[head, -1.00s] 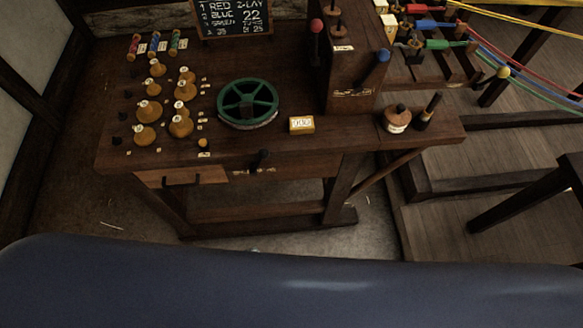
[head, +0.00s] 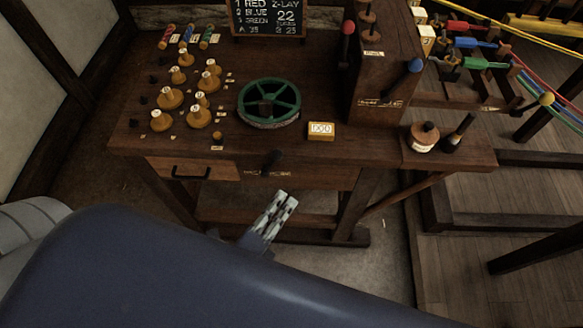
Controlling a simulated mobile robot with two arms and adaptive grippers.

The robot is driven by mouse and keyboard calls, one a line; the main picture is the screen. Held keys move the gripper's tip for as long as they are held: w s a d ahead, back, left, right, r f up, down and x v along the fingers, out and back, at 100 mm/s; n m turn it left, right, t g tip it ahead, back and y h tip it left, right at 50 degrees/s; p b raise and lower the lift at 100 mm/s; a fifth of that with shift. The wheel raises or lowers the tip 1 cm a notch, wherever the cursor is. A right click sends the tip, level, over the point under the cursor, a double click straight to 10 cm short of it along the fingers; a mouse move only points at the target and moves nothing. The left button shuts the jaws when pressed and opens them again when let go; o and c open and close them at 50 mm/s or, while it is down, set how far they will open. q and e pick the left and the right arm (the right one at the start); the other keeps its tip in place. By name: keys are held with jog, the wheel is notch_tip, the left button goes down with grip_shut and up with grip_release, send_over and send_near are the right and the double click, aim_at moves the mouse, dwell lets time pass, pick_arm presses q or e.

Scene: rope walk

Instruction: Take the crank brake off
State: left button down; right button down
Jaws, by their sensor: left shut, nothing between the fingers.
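No part is plainly readable as the crank brake. A red-knobbed lever (head: 347,42) and a blue-knobbed lever (head: 408,76) are on the wooden housing (head: 385,58) at the back right. A green spoked wheel (head: 268,103) lies on the bench top. My left gripper (head: 286,201) is shut and empty, in front of and below the bench edge, under the black-handled lever and apart from it. My right gripper is out of view.
The bench (head: 230,153) has a drawer (head: 192,170) at its front left. Several wooden pegs (head: 170,99) stand on its left side. A yellow counter block (head: 321,131) sits right of the wheel. Coloured strands run off to the right.

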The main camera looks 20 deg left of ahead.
aim_at(271, 163)
pick_arm(q)
jog(key=w+a+p, duration=0.2)
jog(key=w, duration=0.7)
jog(key=shift+w+f, duration=0.15)
dwell(0.4)
jog(key=shift+a+r+n+t, duration=0.3)
jog(key=shift+a+n, duration=0.1)
jog(key=shift+n, duration=0.1)
dwell(0.4)
jog(key=s+a+r+n+t+b, duration=0.1)
jog(key=s+a+n+t+b, duration=0.1)
jog(key=a+n, duration=0.4)
jog(key=shift+a+r+n+t+y+b, duration=0.35)
jog(key=shift+n+t+b, duration=0.2)
jog(key=shift+n+t, duration=0.5)
